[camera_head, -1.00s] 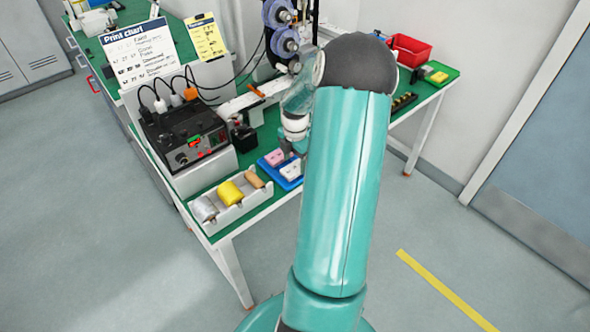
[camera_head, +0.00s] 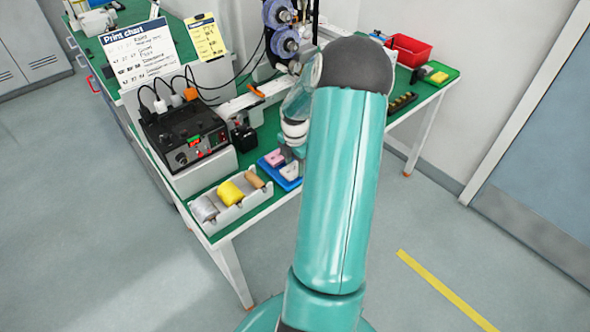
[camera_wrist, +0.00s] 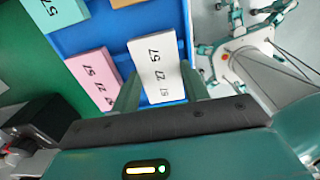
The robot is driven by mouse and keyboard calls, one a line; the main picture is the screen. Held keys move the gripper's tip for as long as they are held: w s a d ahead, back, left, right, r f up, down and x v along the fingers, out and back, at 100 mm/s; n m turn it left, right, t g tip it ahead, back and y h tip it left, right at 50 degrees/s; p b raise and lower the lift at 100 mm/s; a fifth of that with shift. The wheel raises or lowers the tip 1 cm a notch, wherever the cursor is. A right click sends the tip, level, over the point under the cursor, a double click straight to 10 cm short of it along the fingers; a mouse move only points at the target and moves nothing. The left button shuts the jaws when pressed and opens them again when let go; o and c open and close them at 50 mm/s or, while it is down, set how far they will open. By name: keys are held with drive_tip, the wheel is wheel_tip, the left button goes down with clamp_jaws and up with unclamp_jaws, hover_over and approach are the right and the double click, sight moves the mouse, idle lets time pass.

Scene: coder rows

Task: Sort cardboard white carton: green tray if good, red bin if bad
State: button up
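In the wrist view, the white carton (camera_wrist: 158,62) with black printed digits lies in the blue tray (camera_wrist: 117,42). My gripper (camera_wrist: 162,92) is open, with one finger on each side of the carton's near end; I cannot tell whether either finger touches it. In the head view, the white carton (camera_head: 290,170) shows at the front of the blue tray (camera_head: 291,185), and my arm hides most of my gripper. The green tray (camera_head: 452,73) is at the bench's far right end. The red bin (camera_head: 411,50) stands left of it, by the wall.
A pink carton (camera_wrist: 98,78), a green carton (camera_wrist: 62,12) and a tan carton (camera_wrist: 124,2) share the blue tray. A spool holder (camera_head: 233,210) and the coder control box (camera_head: 187,137) stand left of the blue tray.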

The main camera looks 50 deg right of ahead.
sight(295, 168)
drive_tip(key=shift+r, duration=0.15)
drive_tip(key=shift+r, duration=2.35)
drive_tip(key=shift+s, duration=0.1)
